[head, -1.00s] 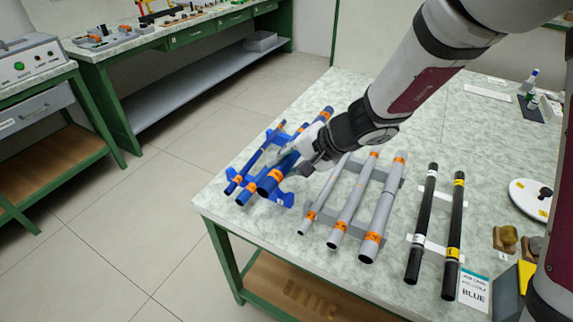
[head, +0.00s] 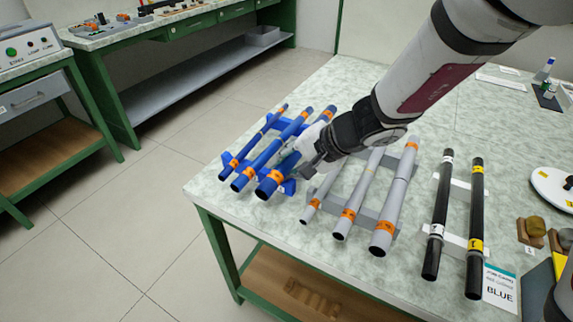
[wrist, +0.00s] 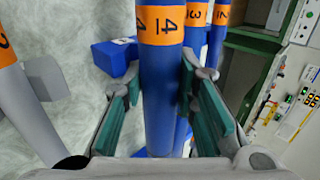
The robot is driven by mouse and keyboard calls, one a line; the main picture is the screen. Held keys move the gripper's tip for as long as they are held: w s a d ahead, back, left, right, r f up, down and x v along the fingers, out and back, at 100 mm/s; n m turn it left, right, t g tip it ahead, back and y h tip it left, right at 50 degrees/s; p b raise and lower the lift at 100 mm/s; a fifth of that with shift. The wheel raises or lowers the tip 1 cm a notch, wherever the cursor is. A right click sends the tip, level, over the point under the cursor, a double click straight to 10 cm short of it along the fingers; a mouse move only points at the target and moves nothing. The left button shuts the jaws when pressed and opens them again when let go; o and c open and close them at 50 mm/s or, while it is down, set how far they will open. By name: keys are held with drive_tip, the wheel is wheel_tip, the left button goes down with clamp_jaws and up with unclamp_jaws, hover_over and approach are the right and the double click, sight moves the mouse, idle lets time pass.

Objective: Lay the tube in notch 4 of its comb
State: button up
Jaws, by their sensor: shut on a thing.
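The thick blue tube (head: 270,184) has an orange band marked 4, which also shows in the wrist view (wrist: 160,90). My gripper (head: 306,157) is shut on it, with green pads on both sides of the tube in the wrist view (wrist: 166,95). The tube lies at the right side of the blue comb (head: 289,187), roughly in line with the thinner blue tubes. The comb's end block shows beside it in the wrist view (wrist: 113,57). The notch under the tube is hidden, so I cannot tell whether it is fully seated.
Two thinner blue tubes (head: 262,158) lie left of it in the comb. Grey tubes (head: 355,200) lie close by on the right in a grey comb. Black tubes (head: 438,215) and a BLUE card (head: 499,285) are farther right. The table's left edge is near the blue comb.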

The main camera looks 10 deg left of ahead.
drive_tip(key=shift+s+d+f+b, duration=0.15)
drive_tip(key=shift+f+b, duration=0.4)
drive_tip(key=shift+s+d+f+b, duration=0.15)
drive_tip(key=shift+f+b, duration=0.35)
drive_tip(key=shift+b, duration=0.05)
idle(0.3)
drive_tip(key=shift+f, duration=0.15)
drive_tip(key=shift+c, duration=0.7)
drive_tip(key=o, duration=1.3)
drive_tip(key=shift+w, duration=0.2)
drive_tip(key=shift+o, duration=0.2)
drive_tip(key=shift+d+r, duration=0.25)
drive_tip(key=shift+o, duration=0.5)
drive_tip(key=v, duration=0.5)
drive_tip(key=a+r+v, duration=0.1)
drive_tip(key=v, duration=0.1)
drive_tip(key=shift+w+d+r, duration=0.15)
drive_tip(key=shift+r, duration=0.1)
